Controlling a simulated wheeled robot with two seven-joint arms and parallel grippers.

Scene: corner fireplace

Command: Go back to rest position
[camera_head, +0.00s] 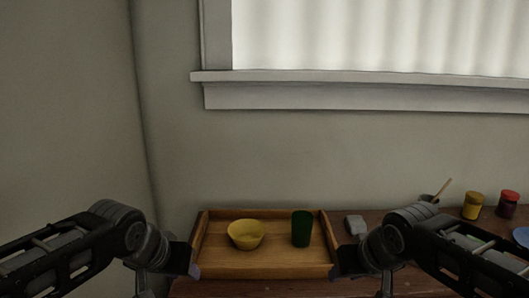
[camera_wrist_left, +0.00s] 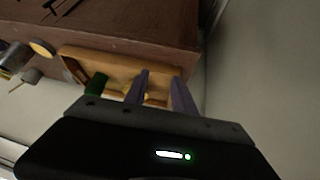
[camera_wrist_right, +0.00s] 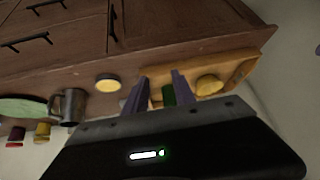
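The wooden tray (camera_head: 270,271) stands on the brown cabinet top. A yellow bowl (camera_head: 245,236) sits in its left half and a dark green cup (camera_head: 301,229) stands upright in its right half. My left gripper (camera_head: 193,262) is at the tray's left side and my right gripper (camera_head: 338,264) at its right side. The left wrist view shows the left gripper's two fingers (camera_wrist_left: 160,76) apart, with the tray behind them. The right wrist view shows the right gripper's fingers (camera_wrist_right: 160,76) apart, with the green cup behind the gap. I cannot tell whether either touches the tray.
A small grey block (camera_head: 355,225) lies right of the tray. A grey mug (camera_head: 428,199), a yellow jar (camera_head: 472,206) and a red jar (camera_head: 507,204) stand farther right. Wall and window sill (camera_head: 350,95) rise behind.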

